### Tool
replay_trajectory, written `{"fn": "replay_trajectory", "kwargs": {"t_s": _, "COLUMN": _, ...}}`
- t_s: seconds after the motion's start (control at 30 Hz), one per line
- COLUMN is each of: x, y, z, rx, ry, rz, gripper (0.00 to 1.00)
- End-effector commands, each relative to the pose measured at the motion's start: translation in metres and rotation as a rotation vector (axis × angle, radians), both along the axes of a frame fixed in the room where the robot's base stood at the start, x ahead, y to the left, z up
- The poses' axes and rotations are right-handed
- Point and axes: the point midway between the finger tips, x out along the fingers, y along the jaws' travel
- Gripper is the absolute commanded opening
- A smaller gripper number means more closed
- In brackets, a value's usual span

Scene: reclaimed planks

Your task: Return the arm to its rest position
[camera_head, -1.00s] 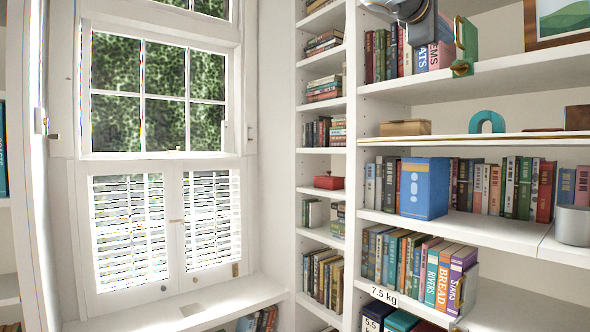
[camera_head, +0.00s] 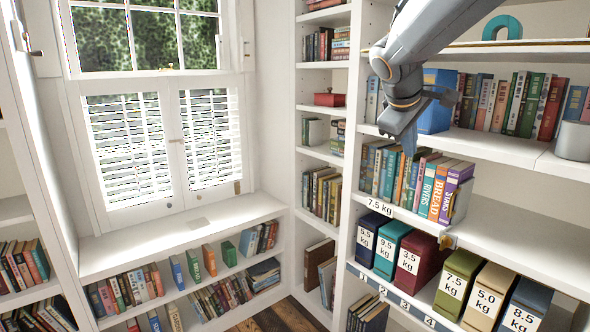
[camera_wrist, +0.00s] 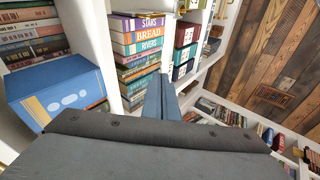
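My gripper (camera_head: 409,145) hangs from my arm at the upper right of the head view, fingers pointing down in front of a row of books (camera_head: 400,177). In the wrist view its two narrow fingers (camera_wrist: 163,98) lie side by side with no visible gap and nothing between them. The gripper looks shut and empty. My arm partly hides the blue box (camera_head: 437,103) on the shelf behind it. That blue box shows at the left of the wrist view (camera_wrist: 60,90).
White bookshelves (camera_head: 520,225) stand close behind my gripper. Several weight-labelled boxes, including a dark red one (camera_head: 418,262), stand on a lower shelf. A window (camera_head: 130,140) with a white sill (camera_head: 180,235) is at left. Wooden floor (camera_head: 280,318) shows below.

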Motion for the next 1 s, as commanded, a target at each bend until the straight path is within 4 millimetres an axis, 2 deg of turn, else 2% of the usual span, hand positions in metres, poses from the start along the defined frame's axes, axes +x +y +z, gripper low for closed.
{"fn": "replay_trajectory", "kwargs": {"t_s": 0.03, "x": -0.013, "y": 0.006, "z": -0.035, "rx": 0.053, "ry": 0.034, "rz": -0.020, "gripper": 0.00}}
{"fn": "replay_trajectory", "kwargs": {"t_s": 0.2, "x": -0.069, "y": 0.028, "z": -0.137, "rx": 0.251, "ry": 0.134, "rz": -0.130, "gripper": 0.00}}
{"fn": "replay_trajectory", "kwargs": {"t_s": 0.27, "x": -0.092, "y": 0.036, "z": -0.170, "rx": 0.318, "ry": 0.167, "rz": -0.182, "gripper": 0.00}}
{"fn": "replay_trajectory", "kwargs": {"t_s": 0.3, "x": -0.109, "y": 0.042, "z": -0.191, "rx": 0.362, "ry": 0.190, "rz": -0.220, "gripper": 0.00}}
{"fn": "replay_trajectory", "kwargs": {"t_s": 0.4, "x": -0.151, "y": 0.054, "z": -0.238, "rx": 0.462, "ry": 0.239, "rz": -0.325, "gripper": 0.00}}
{"fn": "replay_trajectory", "kwargs": {"t_s": 0.5, "x": -0.190, "y": 0.063, "z": -0.274, "rx": 0.537, "ry": 0.276, "rz": -0.425, "gripper": 0.00}}
{"fn": "replay_trajectory", "kwargs": {"t_s": 0.6, "x": -0.218, "y": 0.070, "z": -0.296, "rx": 0.587, "ry": 0.300, "rz": -0.505, "gripper": 0.00}}
{"fn": "replay_trajectory", "kwargs": {"t_s": 0.7, "x": -0.234, "y": 0.073, "z": -0.307, "rx": 0.614, "ry": 0.310, "rz": -0.553, "gripper": 0.00}}
{"fn": "replay_trajectory", "kwargs": {"t_s": 1.0, "x": -0.240, "y": 0.074, "z": -0.311, "rx": 0.623, "ry": 0.314, "rz": -0.571, "gripper": 0.00}}
